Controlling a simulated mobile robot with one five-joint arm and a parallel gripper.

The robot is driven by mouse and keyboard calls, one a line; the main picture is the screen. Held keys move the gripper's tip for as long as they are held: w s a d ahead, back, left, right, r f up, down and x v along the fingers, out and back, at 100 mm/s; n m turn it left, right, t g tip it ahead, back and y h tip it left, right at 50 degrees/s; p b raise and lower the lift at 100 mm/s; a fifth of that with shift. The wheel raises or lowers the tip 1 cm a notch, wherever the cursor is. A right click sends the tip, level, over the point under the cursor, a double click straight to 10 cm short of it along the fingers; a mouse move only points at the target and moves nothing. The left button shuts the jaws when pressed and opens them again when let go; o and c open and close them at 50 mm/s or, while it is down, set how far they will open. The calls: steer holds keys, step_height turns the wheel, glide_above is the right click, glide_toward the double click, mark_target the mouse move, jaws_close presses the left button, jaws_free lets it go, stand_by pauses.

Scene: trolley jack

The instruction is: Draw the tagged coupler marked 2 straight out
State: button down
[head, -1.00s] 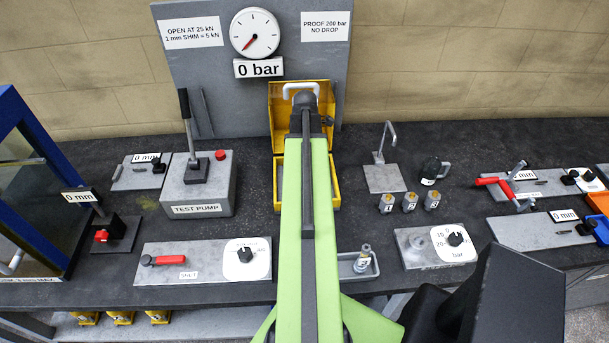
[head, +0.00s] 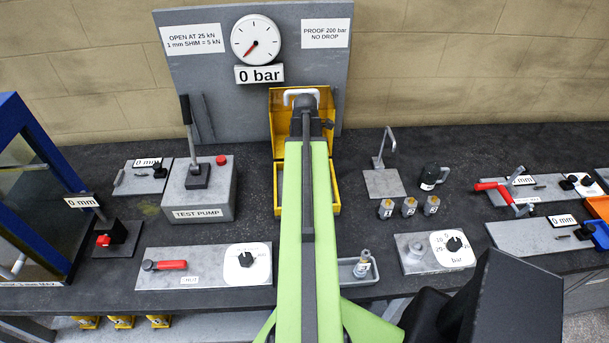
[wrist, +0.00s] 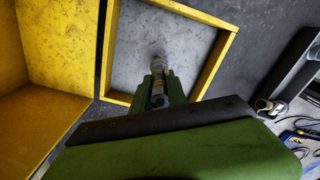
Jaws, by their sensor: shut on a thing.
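In the wrist view my gripper (wrist: 158,92) is shut on a grey cylindrical coupler (wrist: 157,82) with a yellow band. I cannot read a number on it. It stands over the grey floor of a yellow-rimmed case (wrist: 226,45); whether it touches the floor is unclear. In the head view my green arm hides the gripper and the held coupler. The open yellow case (head: 335,185) shows around my arm. Three grey couplers with yellow tags (head: 386,208) (head: 409,206) (head: 431,205) stand on the bench; their marks are too small to read surely.
A small grey tray (head: 345,276) holds another tagged fitting (head: 363,264) right of my arm. A test pump (head: 198,185) stands left of the case. A hooked stand (head: 383,183) and a black mug-shaped thing (head: 430,176) stand to the right. The gauge (head: 255,38) reads 0 bar.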

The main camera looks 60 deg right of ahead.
steer(key=shift+r+p, duration=1.45)
steer(key=shift+r, duration=0.25)
steer(key=shift+r, duration=0.1)
step_height(320, 180, up, 5)
steer(key=p, duration=0.5)
